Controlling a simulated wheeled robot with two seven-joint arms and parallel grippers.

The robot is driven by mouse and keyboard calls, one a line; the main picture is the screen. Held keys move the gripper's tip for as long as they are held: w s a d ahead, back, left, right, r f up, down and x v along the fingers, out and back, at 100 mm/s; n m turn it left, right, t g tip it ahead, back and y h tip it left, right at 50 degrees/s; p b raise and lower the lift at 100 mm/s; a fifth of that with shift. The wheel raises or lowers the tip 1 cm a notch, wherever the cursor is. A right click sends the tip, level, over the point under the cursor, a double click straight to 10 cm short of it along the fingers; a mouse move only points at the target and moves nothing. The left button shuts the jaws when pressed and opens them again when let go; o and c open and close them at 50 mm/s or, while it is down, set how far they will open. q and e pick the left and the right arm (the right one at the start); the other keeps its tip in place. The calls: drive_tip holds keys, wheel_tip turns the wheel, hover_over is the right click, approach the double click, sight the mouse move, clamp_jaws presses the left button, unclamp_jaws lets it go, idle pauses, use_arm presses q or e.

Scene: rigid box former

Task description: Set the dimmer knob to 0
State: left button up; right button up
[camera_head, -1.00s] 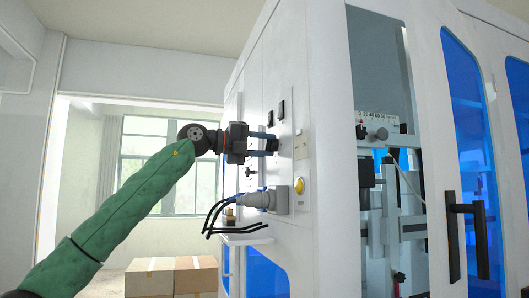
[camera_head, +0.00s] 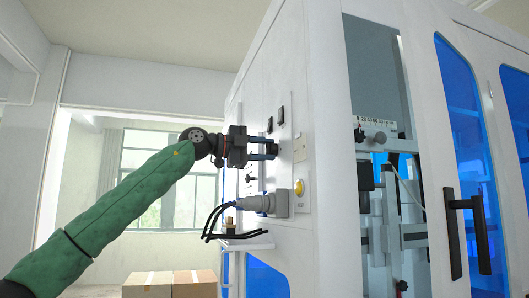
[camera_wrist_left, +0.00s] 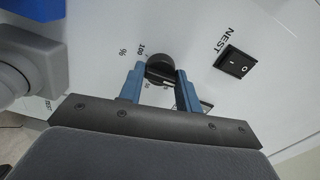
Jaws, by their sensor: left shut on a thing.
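The dimmer knob (camera_wrist_left: 160,66) is a round black knob on the white panel, with "100" and "%" printed around it in the left wrist view. My left gripper (camera_wrist_left: 160,82) has its two blue fingers on either side of the knob, shut on it. A white mark shows on the knob's face, but I cannot read its exact setting. In the head view my left gripper (camera_head: 272,148) reaches the panel from the left, and its fingers partly hide the knob. My right gripper is not in view.
A black rocker switch (camera_wrist_left: 236,62) labelled NEST sits right of the knob. A large grey plug (camera_head: 262,203) with black cables juts out below the gripper. A yellow button (camera_head: 299,188) is on the panel. Cardboard boxes (camera_head: 170,284) stand on the floor.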

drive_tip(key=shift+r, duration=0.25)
use_arm(q)
drive_tip(key=o, duration=1)
drive_tip(key=shift+c, duration=0.2)
drive_tip(key=shift+a, duration=0.15)
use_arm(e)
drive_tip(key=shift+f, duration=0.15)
use_arm(q)
drive_tip(key=b+v, duration=0.2)
drive_tip(key=v, duration=0.5)
drive_tip(key=shift+a, duration=0.2)
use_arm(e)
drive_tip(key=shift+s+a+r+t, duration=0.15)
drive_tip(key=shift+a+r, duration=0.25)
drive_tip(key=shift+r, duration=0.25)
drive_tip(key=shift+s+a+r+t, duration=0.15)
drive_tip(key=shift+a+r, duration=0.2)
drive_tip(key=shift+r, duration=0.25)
